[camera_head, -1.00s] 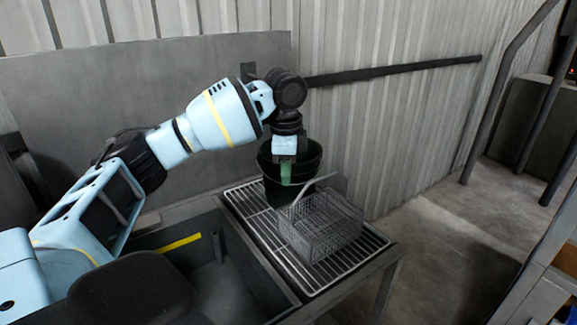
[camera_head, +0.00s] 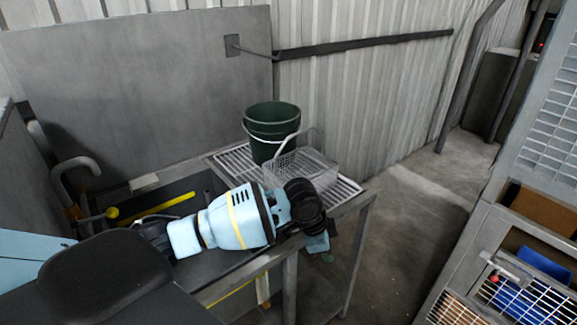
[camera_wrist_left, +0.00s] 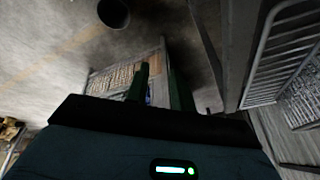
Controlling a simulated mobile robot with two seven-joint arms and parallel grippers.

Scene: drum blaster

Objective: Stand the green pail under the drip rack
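The dark green pail (camera_head: 271,133) stands upright on the slatted metal rack (camera_head: 236,160) at the sink's right end, with a white handle against its side. A grey wire basket (camera_head: 303,166) sits on the rack in front of it and hides part of its lower side. My left gripper (camera_head: 318,246) is away from the pail, lower down beside the front edge of the stand. In the left wrist view its two green fingers (camera_wrist_left: 161,88) are apart with nothing between them. My right gripper is not in view.
The sink basin (camera_head: 180,200) holds a yellow bar. Table legs (camera_head: 290,285) stand close to my left gripper. A shelf unit with crates (camera_head: 520,290) is at the right. The concrete floor (camera_head: 420,200) between is clear. A dark round thing (camera_wrist_left: 113,12) shows in the wrist view.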

